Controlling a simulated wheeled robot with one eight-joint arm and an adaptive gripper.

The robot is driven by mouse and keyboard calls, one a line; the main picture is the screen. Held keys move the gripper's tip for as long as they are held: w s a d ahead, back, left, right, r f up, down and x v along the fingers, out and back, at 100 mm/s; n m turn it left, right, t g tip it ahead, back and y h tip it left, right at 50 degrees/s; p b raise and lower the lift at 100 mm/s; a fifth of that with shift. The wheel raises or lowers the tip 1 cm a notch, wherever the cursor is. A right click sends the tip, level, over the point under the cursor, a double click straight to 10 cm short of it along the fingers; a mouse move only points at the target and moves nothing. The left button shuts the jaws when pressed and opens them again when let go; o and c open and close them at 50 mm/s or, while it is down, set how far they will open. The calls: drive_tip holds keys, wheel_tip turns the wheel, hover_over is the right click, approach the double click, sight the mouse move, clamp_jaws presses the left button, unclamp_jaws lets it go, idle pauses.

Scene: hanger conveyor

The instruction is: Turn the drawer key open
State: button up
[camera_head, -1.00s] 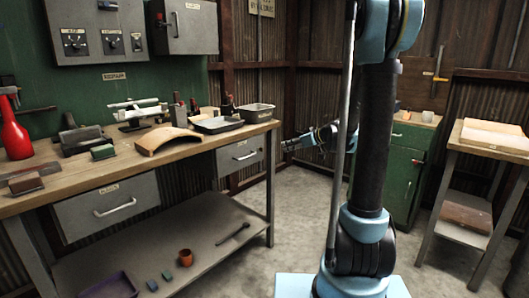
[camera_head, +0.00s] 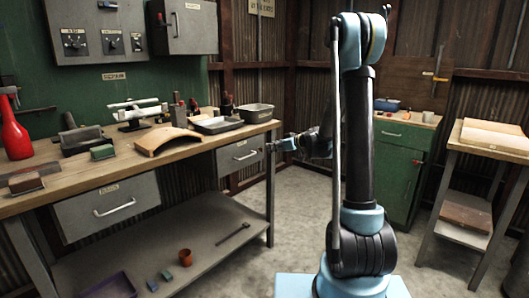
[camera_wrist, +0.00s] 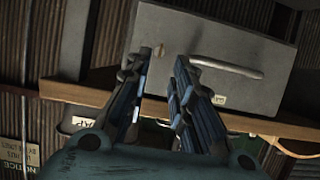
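The right drawer (camera_head: 240,155) under the workbench is grey, closed, and has a bar handle (camera_head: 246,156). In the wrist view the drawer front (camera_wrist: 190,28) appears tilted and turned over, with its handle (camera_wrist: 226,67) to the right of my fingers. In the head view my gripper (camera_head: 272,147) is right of the drawer.
The workbench (camera_head: 150,163) holds trays, tools and a red bottle (camera_head: 15,135). Its front leg (camera_head: 270,190) stands close below my gripper. A green cabinet (camera_head: 397,170) with a blue pot (camera_head: 387,104) stands behind my arm. A side table (camera_head: 490,140) stands at right. The floor between is clear.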

sight(260, 149)
drive_tip(key=x, duration=0.7)
clamp_jaws()
